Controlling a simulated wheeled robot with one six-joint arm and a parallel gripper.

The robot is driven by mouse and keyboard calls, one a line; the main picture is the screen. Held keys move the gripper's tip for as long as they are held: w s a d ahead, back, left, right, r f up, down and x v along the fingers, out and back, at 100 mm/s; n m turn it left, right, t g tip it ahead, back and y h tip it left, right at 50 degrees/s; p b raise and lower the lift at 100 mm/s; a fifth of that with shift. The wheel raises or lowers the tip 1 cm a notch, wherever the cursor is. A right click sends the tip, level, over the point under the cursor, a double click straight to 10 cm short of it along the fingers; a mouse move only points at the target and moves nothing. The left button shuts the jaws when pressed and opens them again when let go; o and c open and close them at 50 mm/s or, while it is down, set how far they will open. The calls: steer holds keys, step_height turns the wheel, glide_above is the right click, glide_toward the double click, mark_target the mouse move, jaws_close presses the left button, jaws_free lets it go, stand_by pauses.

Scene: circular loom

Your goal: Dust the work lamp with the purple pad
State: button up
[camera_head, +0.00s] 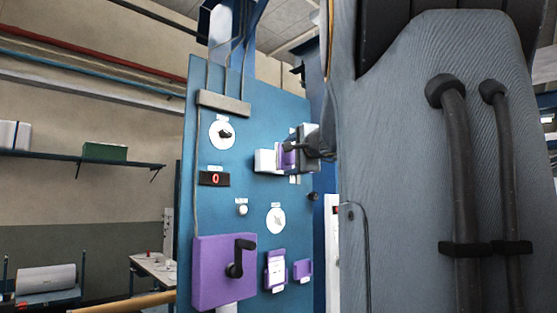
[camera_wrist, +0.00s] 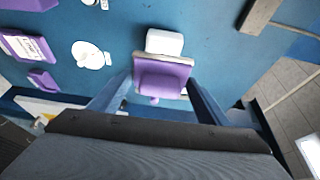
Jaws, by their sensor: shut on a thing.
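The purple pad (camera_head: 287,158) is in my gripper (camera_head: 303,147), in front of the upper right part of the blue panel. In the wrist view the pad (camera_wrist: 162,80) has a pale backing edge and sits between the two fingers of my gripper (camera_wrist: 160,88). A white block (camera_head: 265,161), which seems to be the work lamp, sticks out from the panel just left of the pad. In the wrist view the white block (camera_wrist: 165,42) shows directly beyond the pad, partly hidden by it. Pad and block are very close; I cannot tell whether they touch.
The blue panel (camera_head: 205,110) carries dials (camera_head: 222,134), a red display (camera_head: 214,179), a white knob (camera_head: 242,209), a purple box (camera_head: 210,270) with a black crank (camera_head: 240,258), and purple holders (camera_head: 275,270). My arm fills the right side. A shelf (camera_head: 50,155) is at left.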

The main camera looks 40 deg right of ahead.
steer(key=shift+w+a+p, duration=0.15)
steer(key=shift+w+p, duration=0.15)
steer(key=shift+w, duration=1.3)
steer(key=shift+w+a+p, duration=0.1)
steer(key=shift+w+p, duration=0.2)
steer(key=shift+w, duration=1.45)
steer(key=shift+w+a, duration=0.1)
steer(key=shift+w, duration=0.9)
steer(key=shift+d+b, duration=0.45)
steer(key=shift+d, duration=1.35)
steer(key=w+d, duration=0.1)
steer(key=d, duration=0.8)
steer(key=shift+d+b, duration=0.35)
